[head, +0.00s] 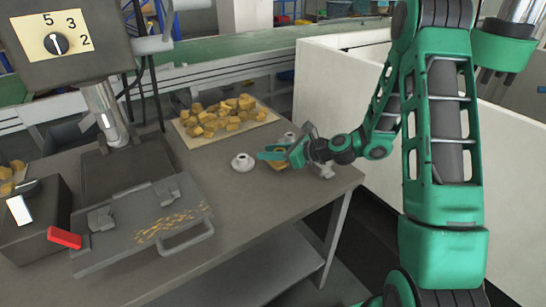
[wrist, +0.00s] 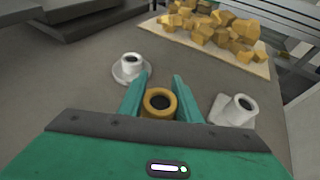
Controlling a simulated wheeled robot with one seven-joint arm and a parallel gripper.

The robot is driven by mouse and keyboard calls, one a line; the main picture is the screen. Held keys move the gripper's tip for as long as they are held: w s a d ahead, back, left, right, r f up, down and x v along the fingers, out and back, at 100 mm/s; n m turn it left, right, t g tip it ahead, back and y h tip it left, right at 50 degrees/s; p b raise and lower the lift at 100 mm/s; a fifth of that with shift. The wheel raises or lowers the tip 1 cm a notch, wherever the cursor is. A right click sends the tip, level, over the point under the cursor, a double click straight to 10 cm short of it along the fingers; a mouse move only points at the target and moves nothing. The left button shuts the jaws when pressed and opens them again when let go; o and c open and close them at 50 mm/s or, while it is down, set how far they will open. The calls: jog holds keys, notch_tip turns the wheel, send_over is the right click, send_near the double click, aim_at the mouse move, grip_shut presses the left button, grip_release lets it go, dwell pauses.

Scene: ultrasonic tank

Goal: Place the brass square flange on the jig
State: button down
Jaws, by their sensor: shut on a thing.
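My gripper (head: 268,154) is low over the right part of the grey table. In the wrist view its two green fingers (wrist: 158,92) are shut on the brass flange (wrist: 160,103), a yellow ring-shaped neck with a dark bore. Its square base is mostly hidden in the wrist view. In the head view a bit of the brass flange (head: 280,166) shows under the gripper. I cannot tell whether it touches the table. I cannot tell for sure which thing is the jig; a grey plate with clamps and a handle (head: 120,235) lies at the table's front left.
A white round flange (wrist: 130,68) stands left of the fingers; a white square-based one (wrist: 236,110) stands right. A board heaped with brass-coloured pieces (head: 265,118) lies behind. A drill-like machine column (head: 103,112) and a red-handled box (head: 35,225) stand left. The table's middle is bare.

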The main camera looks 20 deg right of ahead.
jog(key=shift+f, duration=0.85)
jog(key=shift+f, duration=0.1)
jog(key=c, duration=1.3)
grip_release()
jog(key=v, duration=1.2)
